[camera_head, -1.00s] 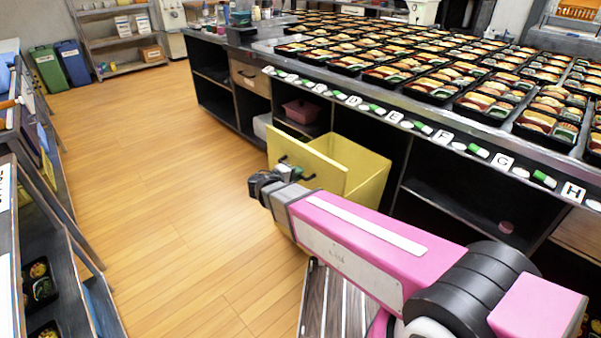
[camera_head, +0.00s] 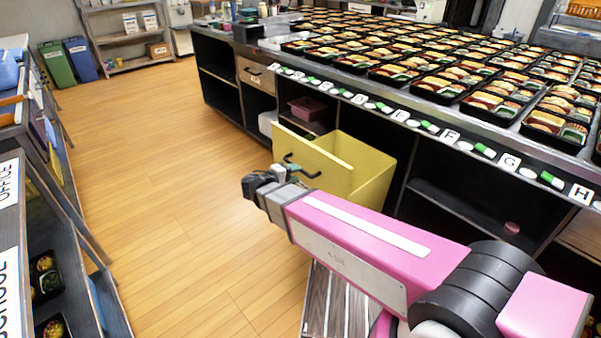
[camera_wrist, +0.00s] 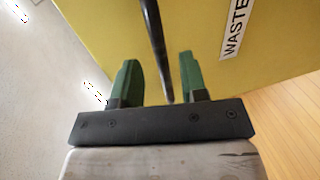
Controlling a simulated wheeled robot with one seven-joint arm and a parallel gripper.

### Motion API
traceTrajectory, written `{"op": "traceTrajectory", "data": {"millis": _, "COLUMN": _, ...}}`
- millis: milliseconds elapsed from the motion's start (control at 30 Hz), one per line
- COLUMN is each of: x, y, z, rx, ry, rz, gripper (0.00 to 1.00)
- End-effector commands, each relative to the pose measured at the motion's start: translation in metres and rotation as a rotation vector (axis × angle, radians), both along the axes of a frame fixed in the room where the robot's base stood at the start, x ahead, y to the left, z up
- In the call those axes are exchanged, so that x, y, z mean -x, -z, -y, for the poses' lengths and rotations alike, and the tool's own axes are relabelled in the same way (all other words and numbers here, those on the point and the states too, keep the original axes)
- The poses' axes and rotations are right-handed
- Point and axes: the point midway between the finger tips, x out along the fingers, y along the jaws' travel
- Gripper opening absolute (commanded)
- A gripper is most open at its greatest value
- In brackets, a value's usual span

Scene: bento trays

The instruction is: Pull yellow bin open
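The yellow bin (camera_head: 378,180) stands pulled out of the counter, its open top showing. Its front panel (camera_head: 318,168) faces left and carries a dark handle (camera_head: 300,166). In the wrist view the yellow front (camera_wrist: 100,30) has a label reading "WASTE" (camera_wrist: 235,28). My gripper (camera_head: 289,171) is at the handle. In the wrist view its two green fingers (camera_wrist: 158,78) are apart, with the black handle bar (camera_wrist: 152,40) between them. Gaps show on both sides of the bar, so the fingers do not appear to clamp it.
The counter (camera_head: 395,92) holds many bento trays and has lettered labels along its edge. A shelf rack (camera_head: 70,235) stands at the left. Open wooden floor (camera_head: 180,200) lies between them. Green (camera_head: 57,65) and blue (camera_head: 79,60) bins stand at the far left.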

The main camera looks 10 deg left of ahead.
Motion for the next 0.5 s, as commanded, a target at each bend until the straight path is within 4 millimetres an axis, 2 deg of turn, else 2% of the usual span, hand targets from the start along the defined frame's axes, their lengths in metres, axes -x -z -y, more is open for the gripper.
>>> {"op": "traceTrajectory", "data": {"millis": 200, "x": 0.029, "y": -0.008, "z": -0.024, "rx": 0.0, "ry": -0.003, "rz": 0.0, "gripper": 0.4}}
{"op": "traceTrajectory", "data": {"millis": 500, "x": 0.048, "y": -0.013, "z": -0.04, "rx": -0.001, "ry": 0.0, "rz": -0.001, "gripper": 0.4}}
